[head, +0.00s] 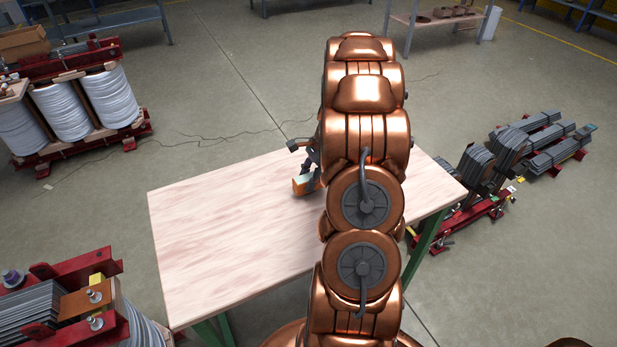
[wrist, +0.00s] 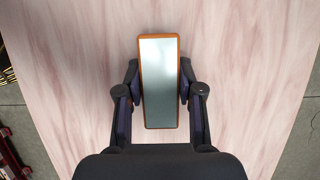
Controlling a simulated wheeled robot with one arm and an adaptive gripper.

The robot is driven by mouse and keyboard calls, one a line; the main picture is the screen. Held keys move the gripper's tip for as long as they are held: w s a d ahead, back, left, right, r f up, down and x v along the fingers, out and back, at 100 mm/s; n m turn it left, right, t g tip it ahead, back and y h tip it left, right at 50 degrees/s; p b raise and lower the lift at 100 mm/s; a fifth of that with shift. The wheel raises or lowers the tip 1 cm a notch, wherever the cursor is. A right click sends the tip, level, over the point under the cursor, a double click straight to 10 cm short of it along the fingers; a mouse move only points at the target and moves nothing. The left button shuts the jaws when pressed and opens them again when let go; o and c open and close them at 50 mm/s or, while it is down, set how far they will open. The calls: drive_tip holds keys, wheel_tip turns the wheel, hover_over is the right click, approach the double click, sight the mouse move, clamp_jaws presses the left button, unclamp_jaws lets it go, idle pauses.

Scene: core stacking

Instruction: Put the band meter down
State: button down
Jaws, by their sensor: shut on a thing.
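The band meter (wrist: 159,85) is an orange-edged slab with a grey-green face. In the wrist view it lies between the two dark fingers of my gripper (wrist: 159,84), which press on its long sides. In the head view the orange end of the band meter (head: 303,185) shows at the left of my copper arm, with one dark finger of my gripper (head: 312,168) beside it. The meter is over the pale wooden table (head: 225,220). My arm hides the rest of the gripper, and I cannot tell whether the meter touches the table top.
The table top is bare to the left of my arm. A coil assembly (head: 75,300) stands by its front left corner. White coils on a red frame (head: 80,100) stand at the far left, and stacked metal cores (head: 490,165) at the right.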

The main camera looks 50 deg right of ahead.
drive_tip(key=shift+f, duration=0.1)
drive_tip(key=c, duration=0.7)
unclamp_jaws()
drive_tip(key=b+v, duration=0.1)
drive_tip(key=v, duration=0.9)
drive_tip(key=shift+d+b, duration=0.1)
drive_tip(key=shift+b, duration=0.3)
drive_tip(key=shift+v, duration=1.1)
drive_tip(key=s+a+r+n+g, duration=0.1)
drive_tip(key=a+r+n, duration=0.15)
drive_tip(key=a, duration=0.55)
drive_tip(key=s+a+r+n+g+h, duration=0.15)
drive_tip(key=a+n, duration=0.25)
drive_tip(key=a, duration=0.4)
drive_tip(key=s+a+r+n, duration=0.1)
drive_tip(key=s+a+n, duration=0.15)
drive_tip(key=a, duration=0.45)
drive_tip(key=s+a+n+h, duration=0.1)
drive_tip(key=s+a+n, duration=0.3)
drive_tip(key=s, duration=0.2)
drive_tip(key=s+a+f+n, duration=0.1)
drive_tip(key=s+a+n, duration=0.3)
drive_tip(key=s, duration=0.2)
drive_tip(key=s+a+f+n+h, duration=0.1)
drive_tip(key=s+a+n, duration=0.3)
drive_tip(key=s+a, duration=0.1)
drive_tip(key=shift+s+n+g+h, duration=0.35)
drive_tip(key=shift+s+n, duration=0.05)
